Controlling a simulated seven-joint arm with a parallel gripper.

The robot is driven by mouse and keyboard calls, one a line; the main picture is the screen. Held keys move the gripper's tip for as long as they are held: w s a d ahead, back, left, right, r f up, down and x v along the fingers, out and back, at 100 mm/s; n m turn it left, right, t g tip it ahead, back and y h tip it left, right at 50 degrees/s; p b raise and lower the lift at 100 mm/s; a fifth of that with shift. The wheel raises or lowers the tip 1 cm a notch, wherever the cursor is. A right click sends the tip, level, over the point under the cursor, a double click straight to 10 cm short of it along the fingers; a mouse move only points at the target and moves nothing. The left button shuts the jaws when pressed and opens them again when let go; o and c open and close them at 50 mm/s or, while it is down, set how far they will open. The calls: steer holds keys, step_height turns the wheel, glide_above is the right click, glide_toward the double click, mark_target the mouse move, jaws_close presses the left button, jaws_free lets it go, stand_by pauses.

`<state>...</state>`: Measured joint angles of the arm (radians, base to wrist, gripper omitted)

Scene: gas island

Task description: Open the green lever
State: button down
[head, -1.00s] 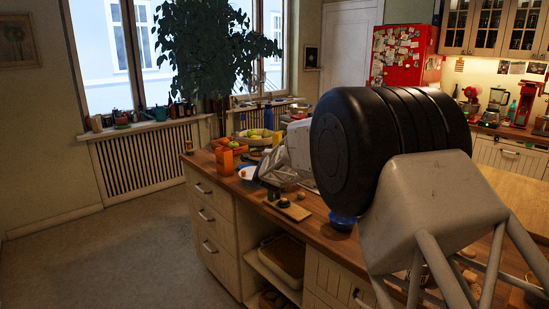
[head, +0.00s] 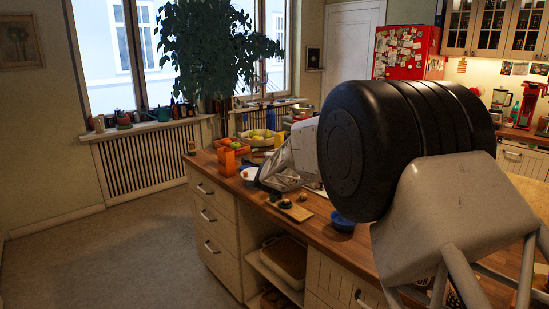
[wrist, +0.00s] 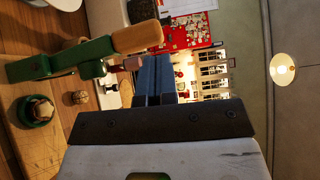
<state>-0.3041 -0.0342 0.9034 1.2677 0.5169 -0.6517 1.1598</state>
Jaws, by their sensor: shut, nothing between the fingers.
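The green lever (wrist: 70,57) shows in the wrist view at the upper left, with a wooden handle (wrist: 137,38) at its end. My gripper (wrist: 154,62) is shut and empty; its blue fingers lie side by side. Their tips are close to the handle's end in this picture, but I cannot tell whether they touch it. A green ring-shaped cup (wrist: 36,111) with a brown nut-like thing in it is beside the lever on a wooden board (wrist: 30,147). In the head view, I cannot make out the lever or my fingertips.
A walnut-like object (wrist: 80,97) lies near the lever. The floor at left is clear.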

steer(key=s, duration=0.7)
steer(key=shift+s+r, duration=0.15)
steer(key=shift+r, duration=0.1)
stand_by(0.3)
steer(key=s+d+r+n+g+y, duration=0.1)
steer(key=s+d+r+n+g, duration=0.15)
steer(key=s+d, duration=0.4)
steer(key=s+d+r+n+g, duration=0.1)
steer(key=s+d+n+g, duration=0.2)
steer(key=s, duration=0.7)
steer(key=s+d+r+n+g+y, duration=0.1)
steer(key=s+d+r+n+g, duration=0.1)
steer(key=s+d+n, duration=0.45)
steer(key=s+d+f+n+g, duration=0.2)
steer(key=s+d, duration=0.1)
steer(key=s, duration=0.9)
steer(key=s+d+f+n+g+h, duration=0.1)
steer(key=s+d+f+n+g, duration=0.1)
steer(key=s, duration=1)
steer(key=s+d+f+n+g+h, duration=0.1)
steer(key=s+d+f+n+g, duration=0.1)
steer(key=s, duration=1.1)
steer(key=shift+d+f+g, duration=0.65)
steer(key=shift+d+g, duration=0.4)
steer(key=shift+d, duration=0.1)
